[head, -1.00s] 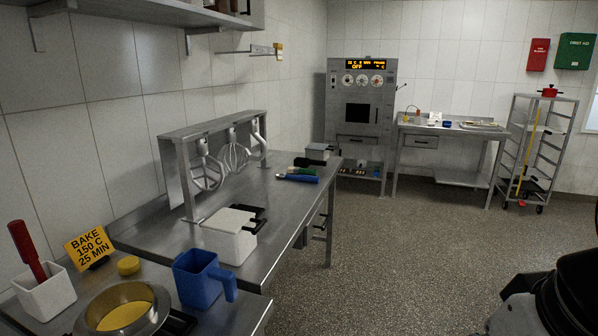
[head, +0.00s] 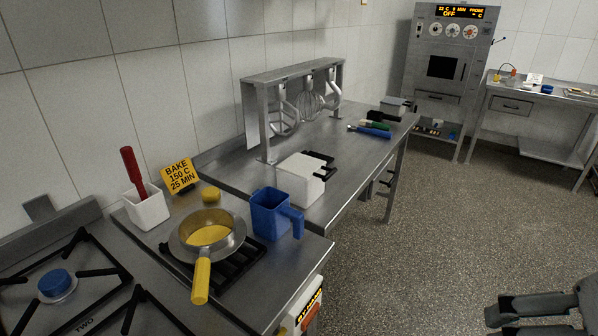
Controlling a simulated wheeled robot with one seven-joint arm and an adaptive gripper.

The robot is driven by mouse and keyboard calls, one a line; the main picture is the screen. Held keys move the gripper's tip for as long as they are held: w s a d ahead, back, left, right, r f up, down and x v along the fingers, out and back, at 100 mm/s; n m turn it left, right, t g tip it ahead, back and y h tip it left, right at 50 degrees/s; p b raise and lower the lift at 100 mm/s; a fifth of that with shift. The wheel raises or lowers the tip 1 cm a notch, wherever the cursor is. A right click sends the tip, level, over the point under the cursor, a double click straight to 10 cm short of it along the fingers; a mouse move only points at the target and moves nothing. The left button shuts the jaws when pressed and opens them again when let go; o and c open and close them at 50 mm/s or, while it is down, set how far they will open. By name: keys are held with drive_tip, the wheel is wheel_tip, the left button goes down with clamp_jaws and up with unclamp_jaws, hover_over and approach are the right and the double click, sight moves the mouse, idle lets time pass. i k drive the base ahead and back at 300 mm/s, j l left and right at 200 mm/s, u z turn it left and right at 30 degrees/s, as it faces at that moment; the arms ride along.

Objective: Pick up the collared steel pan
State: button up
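The steel pan (head: 183,245) stands in the lower left of the head view, with a high flared steel wall and a yellow inside. Its yellow handle (head: 201,280) points toward me. The pan rests on a black grate (head: 240,264) set on the steel counter. My gripper (head: 515,318) is at the lower right, over the floor, far from the pan and touching nothing visible. It is partly cut off by the picture edge, so its opening is unclear.
A blue jug (head: 268,215) stands close right of the pan. Behind it are a yellow round piece (head: 210,194), a yellow bake sign (head: 181,175) and a white pot (head: 148,210). A white box (head: 298,182) is farther right. A stove (head: 60,300) lies left. Floor on the right is open.

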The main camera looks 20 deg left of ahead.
sight(206, 237)
drive_tip(key=i+l+u, duration=0.65)
drive_tip(key=i, duration=0.15)
drive_tip(key=j, duration=0.1)
